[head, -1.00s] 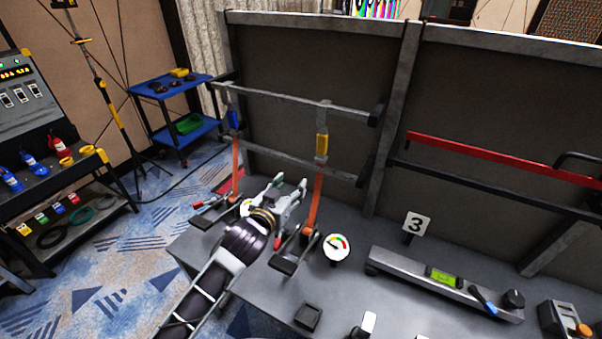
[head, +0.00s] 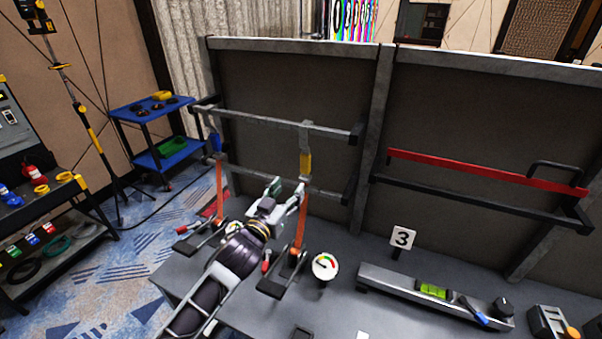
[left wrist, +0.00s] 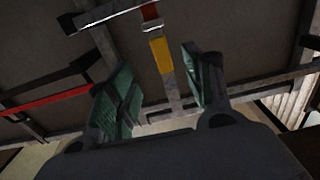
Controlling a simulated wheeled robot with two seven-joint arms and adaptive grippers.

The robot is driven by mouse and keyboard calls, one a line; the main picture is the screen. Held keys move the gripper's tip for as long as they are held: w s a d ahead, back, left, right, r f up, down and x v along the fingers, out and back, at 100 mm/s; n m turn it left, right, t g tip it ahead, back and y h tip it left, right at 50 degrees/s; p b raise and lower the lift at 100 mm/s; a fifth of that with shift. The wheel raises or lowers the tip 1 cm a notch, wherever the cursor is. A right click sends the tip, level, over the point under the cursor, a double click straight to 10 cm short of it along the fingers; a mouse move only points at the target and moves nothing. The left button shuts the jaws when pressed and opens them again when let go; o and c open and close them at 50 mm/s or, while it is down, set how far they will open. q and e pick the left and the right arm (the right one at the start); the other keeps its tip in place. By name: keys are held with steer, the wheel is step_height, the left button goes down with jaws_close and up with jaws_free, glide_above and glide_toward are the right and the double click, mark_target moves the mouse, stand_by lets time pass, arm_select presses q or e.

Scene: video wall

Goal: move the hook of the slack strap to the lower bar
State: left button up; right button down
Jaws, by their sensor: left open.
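Two orange straps rise from ratchets on the bench to hooks on the upper bar (head: 255,122). The left strap (head: 219,188) has a blue hook sleeve (head: 215,141); the right strap (head: 300,215) has a yellow sleeve (head: 306,163) under a grey hook (head: 305,136). I cannot tell which is slack. The lower bar (head: 330,196) runs below, partly behind my gripper. My left gripper (head: 288,190) is open and empty, just below and left of the yellow sleeve. In the left wrist view, the yellow sleeve (left wrist: 162,55) shows between and beyond its fingers. My right gripper is not in view.
A round gauge (head: 325,267) stands beside the right ratchet (head: 283,278). A red bar (head: 480,174) crosses the right panel. A blue cart (head: 150,108) stands behind left.

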mark_target(304, 160)
arm_select(q)
steer(key=shift+p+x, duration=1.1)
steer(key=shift+x, duration=5.4)
steer(key=shift+c, duration=0.2)
jaws_close()
steer(key=c, duration=0.8)
jaws_free()
steer(key=shift+c, duration=1)
steer(key=shift+r, duration=0.1)
steer(key=shift+r+p, duration=1.5)
steer(key=shift+r, duration=0.05)
